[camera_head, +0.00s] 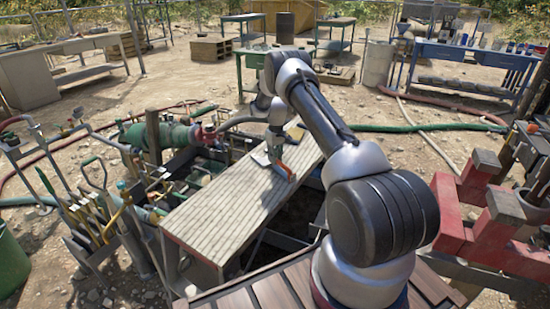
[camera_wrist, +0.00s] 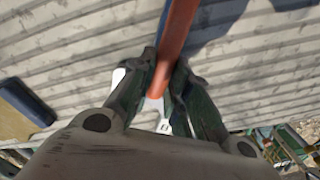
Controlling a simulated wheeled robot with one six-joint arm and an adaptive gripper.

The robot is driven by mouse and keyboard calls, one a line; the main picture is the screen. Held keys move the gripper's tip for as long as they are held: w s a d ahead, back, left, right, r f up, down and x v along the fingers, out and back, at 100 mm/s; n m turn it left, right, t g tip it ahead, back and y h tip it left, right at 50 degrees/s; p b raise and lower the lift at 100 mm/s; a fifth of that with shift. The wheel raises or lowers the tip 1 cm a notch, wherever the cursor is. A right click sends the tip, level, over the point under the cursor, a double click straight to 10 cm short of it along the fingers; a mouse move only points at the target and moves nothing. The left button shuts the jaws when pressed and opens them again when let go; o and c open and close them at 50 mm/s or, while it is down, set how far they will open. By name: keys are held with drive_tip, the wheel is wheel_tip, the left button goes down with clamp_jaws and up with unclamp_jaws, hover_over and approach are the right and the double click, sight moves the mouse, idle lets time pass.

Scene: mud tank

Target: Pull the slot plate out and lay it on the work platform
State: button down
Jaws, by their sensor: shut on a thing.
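The work platform (camera_head: 225,205) is a long, pale, ridged deck in the middle of the head view, and its ridged surface (camera_wrist: 60,60) fills much of the wrist view. My gripper (camera_head: 274,152) is low over its far half. In the wrist view my gripper (camera_wrist: 165,68) is shut on a narrow orange-red bar (camera_wrist: 178,28), which also shows in the head view (camera_head: 281,168). I cannot tell whether this bar is part of the slot plate. A pale flat piece (camera_head: 261,159) is beside the gripper. Whether the bar touches the deck is unclear.
A green pump with pipes (camera_head: 175,136) stands left of the platform. Long-handled tools (camera_head: 100,205) stand at the near left. A red frame (camera_head: 480,215) is at the right. A blue-edged tan object (camera_wrist: 22,105) lies on the deck. The near part of the deck is clear.

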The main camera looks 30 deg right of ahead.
drive_tip(key=c, duration=1.3)
unclamp_jaws()
drive_tip(key=shift+s+f, duration=0.15)
drive_tip(key=r, duration=1.2)
drive_tip(key=shift+d, duration=0.25)
